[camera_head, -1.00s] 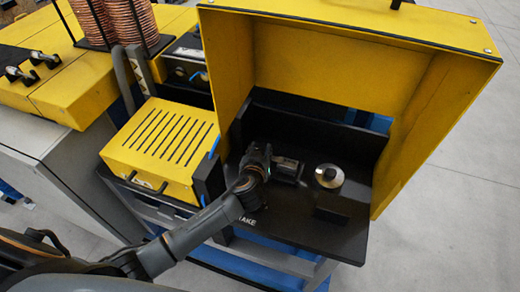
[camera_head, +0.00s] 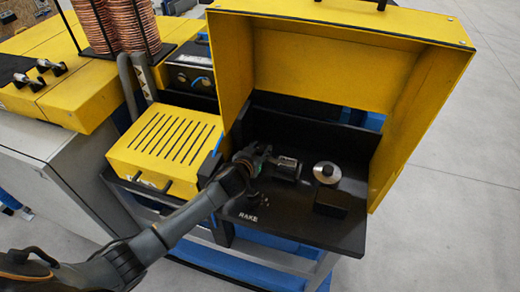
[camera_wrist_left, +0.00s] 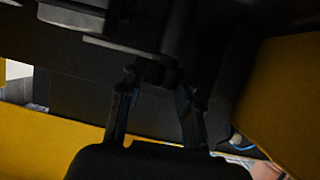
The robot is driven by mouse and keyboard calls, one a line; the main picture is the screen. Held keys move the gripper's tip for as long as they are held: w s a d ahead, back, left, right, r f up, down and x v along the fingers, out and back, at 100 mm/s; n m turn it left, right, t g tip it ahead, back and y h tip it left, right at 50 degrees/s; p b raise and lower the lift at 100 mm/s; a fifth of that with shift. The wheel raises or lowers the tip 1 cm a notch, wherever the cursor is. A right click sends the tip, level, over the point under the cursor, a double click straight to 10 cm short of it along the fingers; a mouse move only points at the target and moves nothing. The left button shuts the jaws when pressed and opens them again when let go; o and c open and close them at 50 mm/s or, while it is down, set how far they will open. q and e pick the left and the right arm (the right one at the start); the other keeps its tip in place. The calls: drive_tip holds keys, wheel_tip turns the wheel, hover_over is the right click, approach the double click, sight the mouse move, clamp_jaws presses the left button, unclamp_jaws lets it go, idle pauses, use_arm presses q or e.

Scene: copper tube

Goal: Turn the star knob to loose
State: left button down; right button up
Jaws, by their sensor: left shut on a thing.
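My left gripper (camera_head: 266,163) reaches into the open yellow-hooded machine and is shut on a dark part beside a small grey block (camera_head: 286,168). This dark part appears to be the star knob; its shape and any pointer are hidden by the gripper in the head view. In the left wrist view both fingers (camera_wrist_left: 157,95) stand on either side of a dark part (camera_wrist_left: 152,72), but it is too dark there to make out the knob's outline. My right gripper is not in view.
A silver disc (camera_head: 327,173) with a dark centre sits right of the gripper. The yellow hood (camera_head: 330,45) rises behind and right. A slotted yellow box (camera_head: 165,145) stands close left of my arm. White lettering "RAKE" (camera_head: 248,216) shows on the black plate (camera_head: 300,225).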

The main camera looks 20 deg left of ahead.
use_arm(q)
drive_tip(key=c, duration=1.1)
unclamp_jaws()
drive_tip(key=shift+c, duration=0.2)
drive_tip(key=shift+o, duration=1.2)
drive_tip(key=shift+s, duration=0.1)
drive_tip(key=shift+s+r, duration=0.25)
drive_tip(key=shift+s, duration=0.3)
drive_tip(key=v, duration=1)
drive_tip(key=shift+s, duration=0.25)
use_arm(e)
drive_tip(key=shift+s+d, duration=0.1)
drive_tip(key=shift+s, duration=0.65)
use_arm(q)
drive_tip(key=shift+a+r, duration=0.1)
drive_tip(key=shift+r, duration=0.05)
